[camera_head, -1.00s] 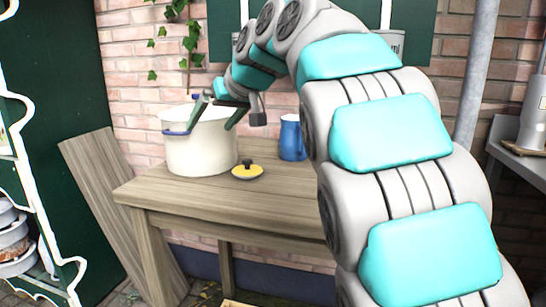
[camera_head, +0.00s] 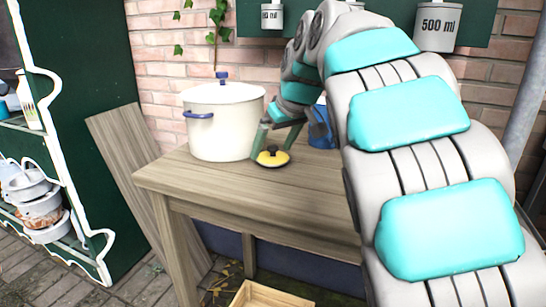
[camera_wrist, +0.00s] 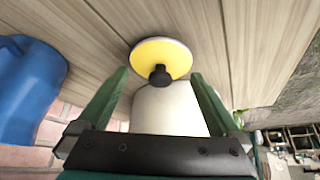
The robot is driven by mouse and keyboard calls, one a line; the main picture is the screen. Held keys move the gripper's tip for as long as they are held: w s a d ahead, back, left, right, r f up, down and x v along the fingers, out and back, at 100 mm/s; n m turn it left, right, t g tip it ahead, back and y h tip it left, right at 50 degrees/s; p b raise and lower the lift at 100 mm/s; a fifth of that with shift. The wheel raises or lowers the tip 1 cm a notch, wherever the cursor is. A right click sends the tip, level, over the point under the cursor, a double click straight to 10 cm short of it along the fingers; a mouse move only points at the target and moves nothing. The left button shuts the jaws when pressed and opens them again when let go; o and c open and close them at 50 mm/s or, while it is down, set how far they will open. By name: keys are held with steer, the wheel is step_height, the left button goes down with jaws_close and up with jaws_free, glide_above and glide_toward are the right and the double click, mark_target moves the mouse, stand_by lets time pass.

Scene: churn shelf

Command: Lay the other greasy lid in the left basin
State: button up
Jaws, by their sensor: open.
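A small yellow lid (camera_head: 272,157) with a black knob lies on the wooden table in front of the cream pot. It also shows in the wrist view (camera_wrist: 160,58), just beyond my fingertips, with its knob toward me. My gripper (camera_head: 280,140) is open and empty, low over the table at the lid. In the wrist view its two green fingers (camera_wrist: 157,80) are spread to either side of the knob, apart from it. No basin can be made out for certain in these views.
A cream pot (camera_head: 222,125) with a blue-knobbed lid stands left of the lid. A blue jug (camera_head: 320,128) stands to the right, partly behind my arm. Green shelves at left hold stacked dishes (camera_head: 42,210). A wooden crate (camera_head: 268,296) is on the ground. The table front (camera_head: 215,182) is clear.

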mark_target(273, 147)
steer(key=shift+w+a+f, duration=0.1)
steer(key=shift+w+f, duration=0.05)
steer(key=shift+f, duration=0.15)
steer(key=c, duration=1.2)
steer(key=shift+o, duration=0.2)
steer(key=shift+r, duration=0.1)
steer(key=shift+r, duration=1.7)
steer(key=s, duration=0.5)
steer(key=s+r+b, duration=0.1)
steer(key=s, duration=0.4)
steer(key=s+b, duration=0.1)
steer(key=s, duration=0.5)
steer(key=shift+r, duration=0.2)
